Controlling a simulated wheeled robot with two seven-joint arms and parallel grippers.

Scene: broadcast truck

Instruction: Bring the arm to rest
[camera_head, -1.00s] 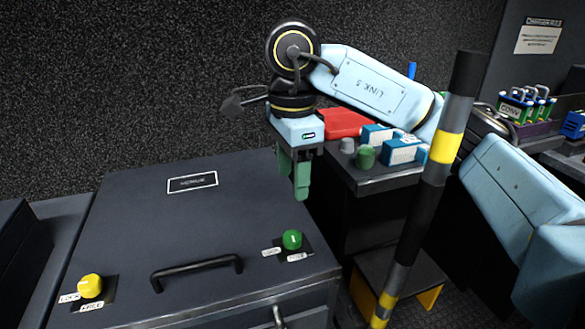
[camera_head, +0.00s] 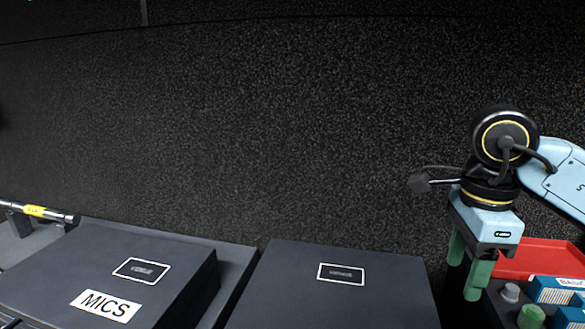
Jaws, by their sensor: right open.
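My right gripper (camera_head: 465,270) hangs at the right of the head view with its two green fingers pointing down. The fingers stand a little apart with nothing between them. It is above the gap between a dark case (camera_head: 300,300) and the counter with a red tray. My light blue right arm (camera_head: 562,185) comes in from the right edge. My left gripper is not in view.
A dark case labelled MICS (camera_head: 180,290) stands at the lower left. A red tray (camera_head: 540,257), blue-and-white boxes (camera_head: 556,291), a green knob-like item (camera_head: 530,316) and a grey one (camera_head: 510,292) sit at lower right. A dark speckled wall (camera_head: 280,130) closes the back.

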